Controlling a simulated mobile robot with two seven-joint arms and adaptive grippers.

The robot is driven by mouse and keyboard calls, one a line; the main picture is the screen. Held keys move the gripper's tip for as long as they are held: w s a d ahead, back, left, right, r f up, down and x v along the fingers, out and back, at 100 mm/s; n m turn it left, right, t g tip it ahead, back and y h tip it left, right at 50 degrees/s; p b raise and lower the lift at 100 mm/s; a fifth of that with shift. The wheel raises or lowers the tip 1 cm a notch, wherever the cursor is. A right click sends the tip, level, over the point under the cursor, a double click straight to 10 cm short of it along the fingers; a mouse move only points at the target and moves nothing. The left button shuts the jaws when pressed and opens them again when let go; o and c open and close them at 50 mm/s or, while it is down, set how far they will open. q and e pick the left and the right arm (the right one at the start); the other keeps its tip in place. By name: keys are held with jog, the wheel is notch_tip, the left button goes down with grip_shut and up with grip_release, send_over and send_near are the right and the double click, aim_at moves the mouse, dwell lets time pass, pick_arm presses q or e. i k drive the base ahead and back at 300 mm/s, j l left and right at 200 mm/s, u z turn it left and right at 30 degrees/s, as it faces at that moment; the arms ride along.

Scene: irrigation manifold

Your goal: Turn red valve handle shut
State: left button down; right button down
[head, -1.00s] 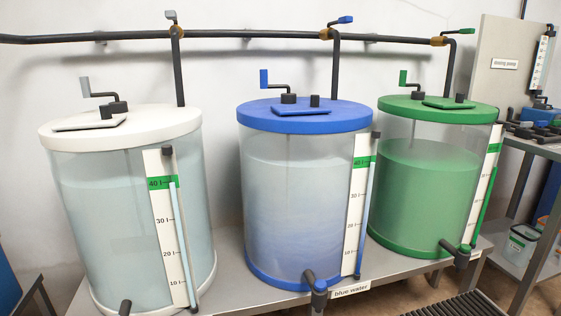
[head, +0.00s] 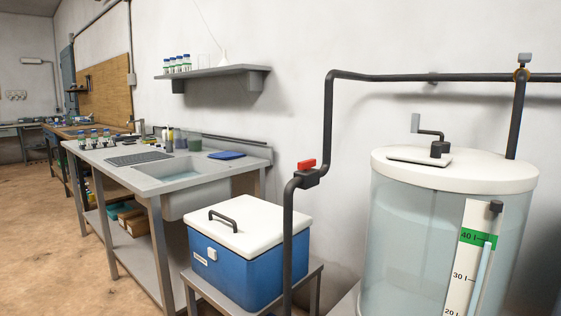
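The red valve handle (head: 306,165) sits on a black valve body (head: 309,179) on the dark supply pipe (head: 328,120), left of the white-lidded tank. The handle is small in the view, and I cannot tell exactly how it is turned relative to the pipe. Nothing covers the handle. Neither of my grippers is in the head view.
A blue cooler (head: 236,270) with a white lid stands on a low stand left of the pipe. The white-lidded tank (head: 455,172) is close on the right. A sink bench (head: 130,168) and wall shelf (head: 214,73) are further left. Floor at left is clear.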

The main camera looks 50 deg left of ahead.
aim_at(306, 165)
jog(key=u, duration=1.4)
jog(key=k+j+z, duration=0.1)
jog(key=z, duration=0.15)
jog(key=k, duration=0.1)
